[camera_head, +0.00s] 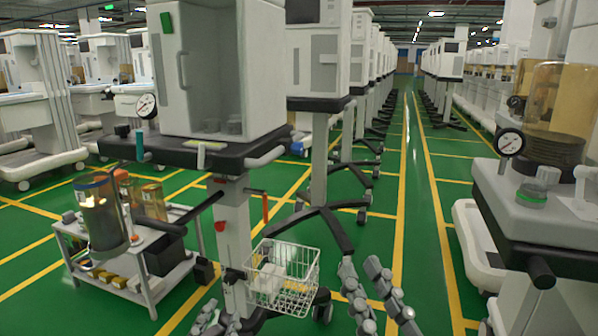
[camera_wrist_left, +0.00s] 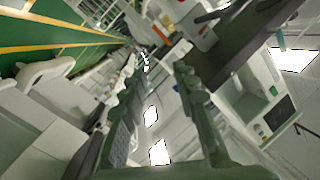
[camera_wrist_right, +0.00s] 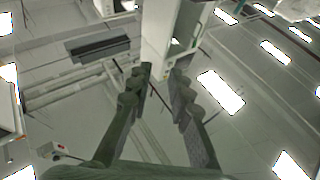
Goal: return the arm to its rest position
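My left gripper (camera_head: 221,311) shows at the bottom edge of the head view, in front of the near cart's base. In the left wrist view my left gripper (camera_wrist_left: 158,68) has its two fingers apart with nothing between them. My right gripper (camera_head: 361,264) stands over the green floor, right of the white wire basket (camera_head: 283,280), its fingers pointing up in the picture. In the right wrist view my right gripper (camera_wrist_right: 159,71) is also open and empty. Most of both arms is out of the head view.
The near anaesthesia cart (camera_head: 224,150) stands ahead with the basket on its column. A low white trolley (camera_head: 150,290) with canisters is at left. Another cart (camera_head: 540,215) stands close at right. The green aisle (camera_head: 420,215) between the cart rows is clear.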

